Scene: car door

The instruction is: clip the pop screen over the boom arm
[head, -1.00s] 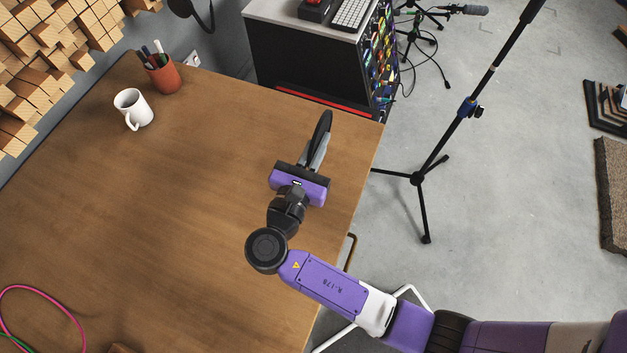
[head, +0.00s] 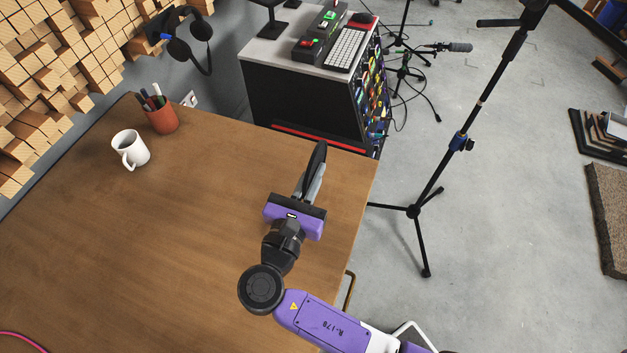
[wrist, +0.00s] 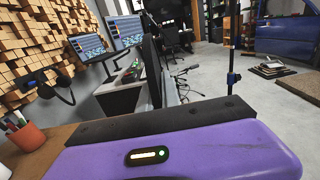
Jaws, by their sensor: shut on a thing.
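My gripper (head: 311,185) is shut on the pop screen (head: 319,157), a thin black disc seen nearly edge-on. It holds the disc over the right part of the wooden table. In the wrist view the pop screen (wrist: 152,70) stands upright as a dark narrow shape beyond the purple gripper body. Its clip cannot be made out. A black tripod stand (head: 438,175) with a blue collar stands on the floor right of the table, apart from my gripper. Its upper end, with a short dark bar (head: 495,22), is at the top right, partly cut off. The stand also shows in the wrist view (wrist: 231,50).
The wooden table (head: 160,230) holds a white mug (head: 130,149) and a pen cup (head: 161,117) at the far left. A cabinet (head: 300,95) with a keyboard stands behind it. A low microphone (head: 447,47) is at the back. Floor between table and stand is mostly clear.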

